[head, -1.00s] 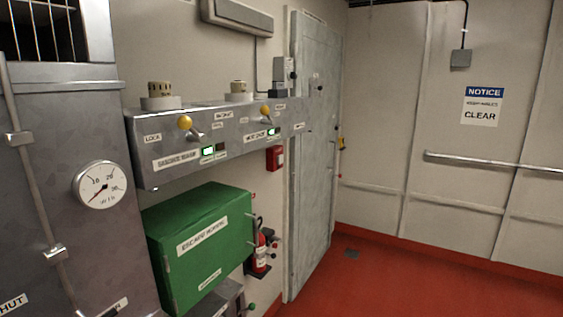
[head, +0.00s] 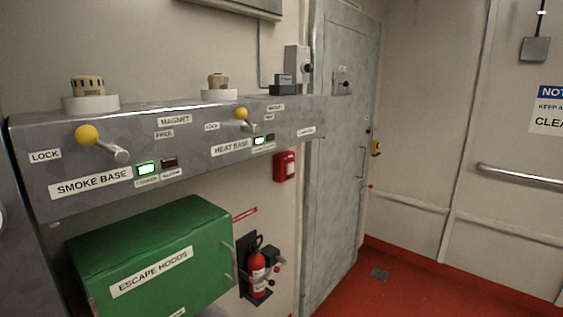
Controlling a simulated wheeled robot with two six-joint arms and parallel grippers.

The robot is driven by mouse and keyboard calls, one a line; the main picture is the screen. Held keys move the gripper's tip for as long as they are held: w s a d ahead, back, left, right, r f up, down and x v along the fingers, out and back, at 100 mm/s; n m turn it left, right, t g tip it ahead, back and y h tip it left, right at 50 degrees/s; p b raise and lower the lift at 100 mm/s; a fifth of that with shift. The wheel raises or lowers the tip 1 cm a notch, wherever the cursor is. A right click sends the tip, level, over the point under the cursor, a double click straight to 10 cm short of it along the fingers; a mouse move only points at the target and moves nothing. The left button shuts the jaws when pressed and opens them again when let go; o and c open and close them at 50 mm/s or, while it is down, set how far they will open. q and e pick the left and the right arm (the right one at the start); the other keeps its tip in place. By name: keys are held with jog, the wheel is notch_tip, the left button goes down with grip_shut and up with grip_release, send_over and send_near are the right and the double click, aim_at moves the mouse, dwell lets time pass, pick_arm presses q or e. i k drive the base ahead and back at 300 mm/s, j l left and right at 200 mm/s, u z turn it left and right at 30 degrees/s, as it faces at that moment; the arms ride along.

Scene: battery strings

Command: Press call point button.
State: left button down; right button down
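A small red call point box (head: 285,166) is fixed to the wall in the head view, below the right part of the grey panel and left of the grey door. A small pale area shows on its face. Its button is too small to make out clearly. Neither of my grippers is in the head view.
A grey panel (head: 190,185) with yellow-knobbed levers juts from the wall above and left of the call point. A green escape hoods box (head: 165,240) juts out below it. A fire extinguisher (head: 257,274) hangs under the call point. Red floor (head: 390,295) at right is clear.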

aim_at(290, 167)
jog(key=i+l+u, duration=0.35)
jog(key=i+l, duration=0.3)
jog(key=i+l+u, duration=0.35)
jog(key=i+l, duration=0.15)
jog(key=l, duration=0.3)
jog(key=i+l+u, duration=0.2)
jog(key=l, duration=0.25)
